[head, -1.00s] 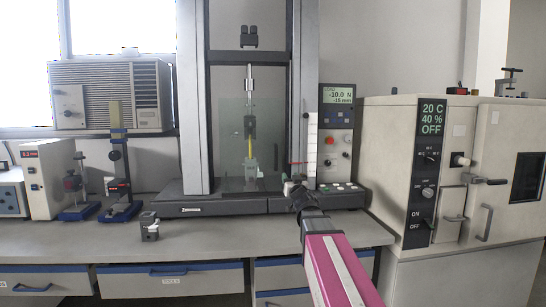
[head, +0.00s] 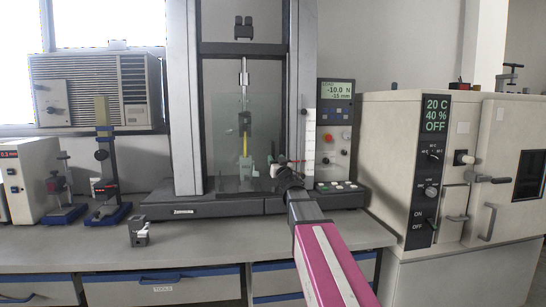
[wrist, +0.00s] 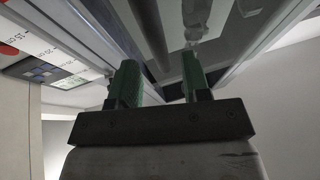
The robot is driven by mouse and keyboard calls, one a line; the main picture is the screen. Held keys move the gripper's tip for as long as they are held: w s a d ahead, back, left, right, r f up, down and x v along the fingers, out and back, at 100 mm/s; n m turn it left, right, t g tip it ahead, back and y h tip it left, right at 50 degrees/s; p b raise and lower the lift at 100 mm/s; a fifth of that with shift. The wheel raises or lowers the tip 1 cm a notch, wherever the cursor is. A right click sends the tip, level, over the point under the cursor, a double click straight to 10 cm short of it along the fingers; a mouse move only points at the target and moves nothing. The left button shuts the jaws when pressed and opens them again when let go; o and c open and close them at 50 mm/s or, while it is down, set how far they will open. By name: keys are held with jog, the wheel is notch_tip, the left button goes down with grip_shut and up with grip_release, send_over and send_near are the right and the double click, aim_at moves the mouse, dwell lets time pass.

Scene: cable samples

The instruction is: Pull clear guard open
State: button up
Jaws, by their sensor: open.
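The clear guard (head: 224,140) is a thin, greenish see-through panel upright across the front of the test machine (head: 182,100) in the head view. Whether a guard edge or handle lies past the fingertips is unclear there.
A control panel (head: 336,128) and upright scale (head: 310,135) stand just right of my gripper. A small dark block (head: 139,230) sits on the bench (head: 200,252). A beige chamber (head: 382,150) stands at right. The bench front between block and arm is clear.

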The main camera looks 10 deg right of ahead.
aim_at(274, 156)
jog(key=x, duration=0.4)
jog(key=shift+w, duration=0.1)
jog(key=shift+c, duration=0.3)
